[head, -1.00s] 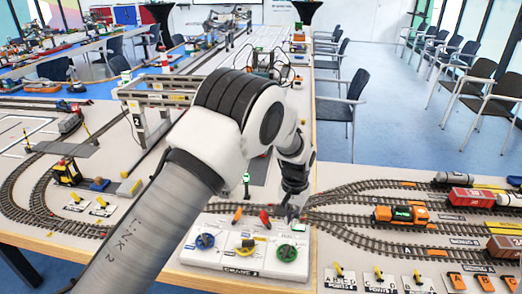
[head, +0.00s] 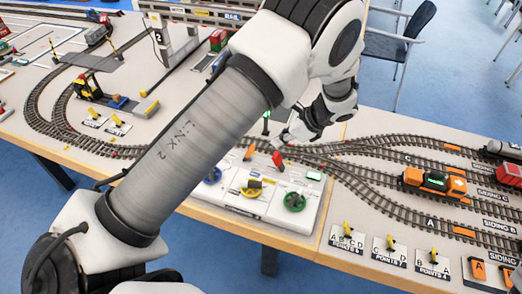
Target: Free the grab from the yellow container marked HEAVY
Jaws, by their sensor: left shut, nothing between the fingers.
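My left gripper (head: 287,138) is shut and empty, above the back edge of the white crane panel (head: 247,215) and just behind its red lever (head: 278,160). I cannot tell whether it touches the lever. The panel carries a blue wheel (head: 213,175), a yellow wheel (head: 251,188), a green wheel (head: 294,202), an orange lever (head: 249,153) and a green button (head: 314,175). I cannot make out the grab or the yellow container marked HEAVY; my left arm covers much of the middle. My right gripper is not in view.
Curved tracks with an orange locomotive (head: 434,181) lie to the right. Small yellow point levers (head: 390,243) stand along the front right edge. A grey gantry (head: 200,12) shows at the back.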

